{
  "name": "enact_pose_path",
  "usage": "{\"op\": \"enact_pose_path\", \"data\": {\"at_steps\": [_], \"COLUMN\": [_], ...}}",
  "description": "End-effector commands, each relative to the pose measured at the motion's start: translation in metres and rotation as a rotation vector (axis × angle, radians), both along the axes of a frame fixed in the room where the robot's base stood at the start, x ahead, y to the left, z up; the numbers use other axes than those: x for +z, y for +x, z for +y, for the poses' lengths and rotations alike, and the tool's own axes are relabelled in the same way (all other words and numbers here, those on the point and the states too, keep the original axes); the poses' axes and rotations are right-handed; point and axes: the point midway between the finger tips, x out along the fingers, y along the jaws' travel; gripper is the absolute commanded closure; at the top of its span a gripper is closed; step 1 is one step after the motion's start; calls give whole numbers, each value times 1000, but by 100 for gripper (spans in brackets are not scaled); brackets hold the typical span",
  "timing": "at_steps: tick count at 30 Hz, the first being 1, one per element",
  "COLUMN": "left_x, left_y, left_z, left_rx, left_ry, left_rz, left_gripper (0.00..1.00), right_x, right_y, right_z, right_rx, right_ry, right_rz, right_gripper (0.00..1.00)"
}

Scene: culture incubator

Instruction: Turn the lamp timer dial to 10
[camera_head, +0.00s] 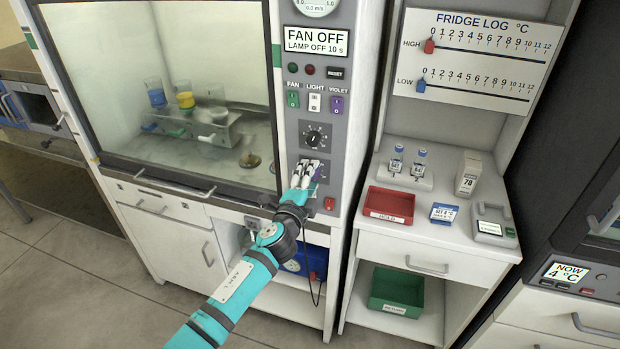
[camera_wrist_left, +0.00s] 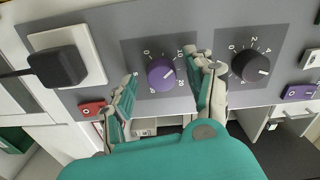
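The lamp timer dial appears to be the purple knob (camera_wrist_left: 160,73) on a dark plate with a white number scale, seen in the left wrist view. Its pale mark points right in that view; the exact number is hard to read. My left gripper (camera_wrist_left: 166,70) is open, one finger on either side of the knob, with a visible gap on both sides. In the head view my left gripper (camera_head: 309,167) is at the lower panel and hides most of this dial. The display (camera_head: 316,41) reads FAN OFF, LAMP OFF 10 s. My right gripper is not in view.
A black dial (camera_head: 316,136) sits just above; it shows right of the gripper in the wrist view (camera_wrist_left: 250,66). Fan, light and violet switches (camera_head: 314,102) are higher up. A red switch (camera_head: 329,203) and a black plug (camera_wrist_left: 58,66) are close by.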

Motion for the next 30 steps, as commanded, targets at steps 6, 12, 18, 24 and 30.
{"op": "enact_pose_path", "data": {"at_steps": [6,12,18,24,30], "left_x": [1,0,-1,-1,0], "left_y": [-2,-23,-62,-96,-113], "left_z": [1,8,21,31,37], "left_rx": [0,0,0,0,0], "left_ry": [0,0,0,0,0], "left_rz": [-1,-1,1,1,0], "left_gripper": [46,46,46,46,46], "right_x": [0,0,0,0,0], "right_y": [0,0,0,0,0], "right_z": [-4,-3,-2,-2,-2], "right_rx": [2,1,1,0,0], "right_ry": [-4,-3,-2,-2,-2], "right_rz": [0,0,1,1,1], "right_gripper": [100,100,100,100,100]}}
